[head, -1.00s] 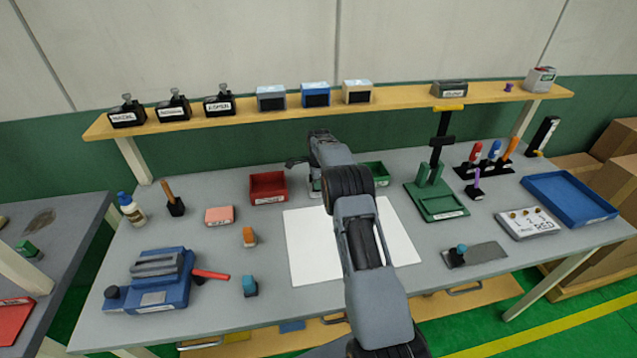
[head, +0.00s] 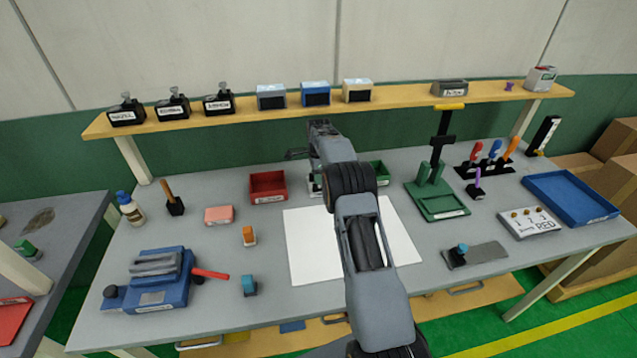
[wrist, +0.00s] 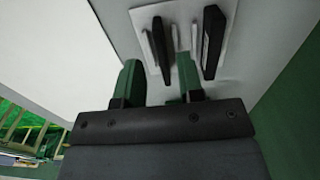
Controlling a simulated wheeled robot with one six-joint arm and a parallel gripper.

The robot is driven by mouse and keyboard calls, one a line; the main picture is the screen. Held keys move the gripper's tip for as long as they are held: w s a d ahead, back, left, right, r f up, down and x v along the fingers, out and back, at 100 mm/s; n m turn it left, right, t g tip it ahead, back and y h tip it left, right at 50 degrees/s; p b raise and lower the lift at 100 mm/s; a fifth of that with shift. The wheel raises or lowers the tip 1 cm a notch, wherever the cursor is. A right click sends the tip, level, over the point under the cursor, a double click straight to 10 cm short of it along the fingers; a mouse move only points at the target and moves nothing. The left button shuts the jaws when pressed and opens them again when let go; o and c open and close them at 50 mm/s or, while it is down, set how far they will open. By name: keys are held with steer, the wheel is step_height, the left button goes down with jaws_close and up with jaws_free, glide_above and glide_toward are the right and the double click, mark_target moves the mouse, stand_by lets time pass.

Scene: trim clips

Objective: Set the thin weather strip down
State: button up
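My gripper (wrist: 158,72) shows in the wrist view with its two green fingers apart. A dark narrow strip (wrist: 161,45) shows in the gap between the fingertips, over a white plate (wrist: 186,12); no finger visibly presses it from both sides. A thicker dark strip (wrist: 212,40) is on the plate to the right, with thin pale strips beside them. I cannot tell which is the thin weather strip. In the head view my gripper (head: 292,155) is above the back of the bench, and the plate is mostly hidden behind my arm.
A red bin (head: 268,198) and a green bin (head: 377,170) stand near the gripper. A white sheet (head: 310,262) lies in the bench middle. A shelf (head: 415,96) runs along the back. A green press stand (head: 436,203) is to the right, a blue fixture (head: 160,290) front left.

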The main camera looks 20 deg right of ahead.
step_height(320, 180, up, 11)
steer(key=s+a+r+n+t, duration=0.2)
steer(key=s+a+r+n, duration=0.55)
steer(key=s+r, duration=0.3)
steer(key=s+a+f+n+t, duration=0.1)
steer(key=s+n, duration=0.5)
steer(key=s, duration=0.7)
steer(key=s+a+f+n+t, duration=0.1)
steer(key=s+a+f+n, duration=0.3)
steer(key=s, duration=0.9)
steer(key=a+n, duration=0.1)
steer(key=n, duration=0.1)
steer(key=shift+n+t, duration=0.3)
steer(key=shift+n, duration=0.05)
steer(key=shift+c, duration=0.5)
